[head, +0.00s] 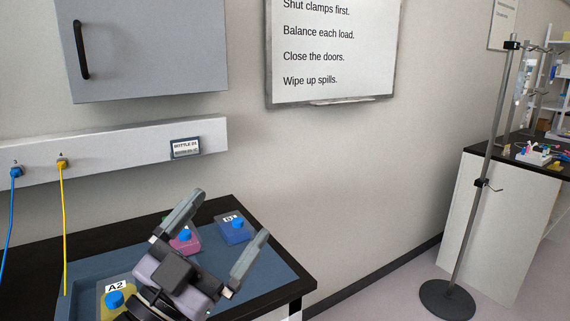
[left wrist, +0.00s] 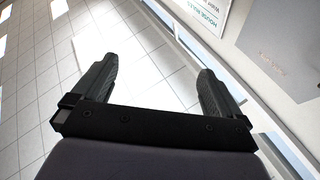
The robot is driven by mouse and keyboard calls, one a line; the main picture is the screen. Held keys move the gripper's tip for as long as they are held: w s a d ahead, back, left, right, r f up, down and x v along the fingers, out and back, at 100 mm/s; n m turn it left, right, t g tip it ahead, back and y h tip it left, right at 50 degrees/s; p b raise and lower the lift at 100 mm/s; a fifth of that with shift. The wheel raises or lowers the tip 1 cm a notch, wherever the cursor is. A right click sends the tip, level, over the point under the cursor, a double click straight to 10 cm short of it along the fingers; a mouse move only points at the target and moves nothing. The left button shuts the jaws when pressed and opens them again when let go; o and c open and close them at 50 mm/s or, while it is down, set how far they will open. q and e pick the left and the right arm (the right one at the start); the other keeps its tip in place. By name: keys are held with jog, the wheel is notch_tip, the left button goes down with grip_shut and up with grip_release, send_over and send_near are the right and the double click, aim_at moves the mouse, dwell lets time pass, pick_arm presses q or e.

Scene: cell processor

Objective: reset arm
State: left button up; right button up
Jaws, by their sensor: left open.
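My left gripper (head: 215,239) is raised over the blue-topped counter in the head view, its two fingers wide apart and pointing up and to the right. Nothing is between the fingers. In the left wrist view, the left gripper (left wrist: 155,85) also shows open and empty, with only floor tiles and wall behind it. My right gripper is in neither view.
A metal stand (head: 470,220) is at right. Floor between them is clear.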

pick_arm(q)
jog(key=s+a+f+n+g+y, duration=0.1)
jog(key=a+f+n+g+y, duration=0.1)
jog(key=a+f+n+y, duration=0.3)
jog(key=a+f+n+g+y, duration=0.1)
jog(key=a+f+y, duration=0.15)
jog(key=f, duration=0.45)
jog(key=s+a+f+n+g+y, duration=0.1)
jog(key=a+f+n+g+y, duration=0.2)
jog(key=f, duration=0.4)
jog(key=s+a+f+g+y, duration=0.1)
jog(key=s+a+f+g, duration=0.1)
jog(key=s+f+g, duration=0.5)
jog(key=s+a+f+g+y, duration=0.1)
jog(key=s+a+f+g, duration=0.15)
jog(key=s+f, duration=0.9)
jog(key=w+d+f+t+h+b, duration=0.1)
jog(key=w+d+f+t+b, duration=0.2)
jog(key=f+t, duration=0.3)
jog(key=shift+w+f+b, duration=0.3)
jog(key=shift+w+f, duration=0.5)
jog(key=shift+f, duration=1.2)
jog(key=shift+h, duration=0.25)
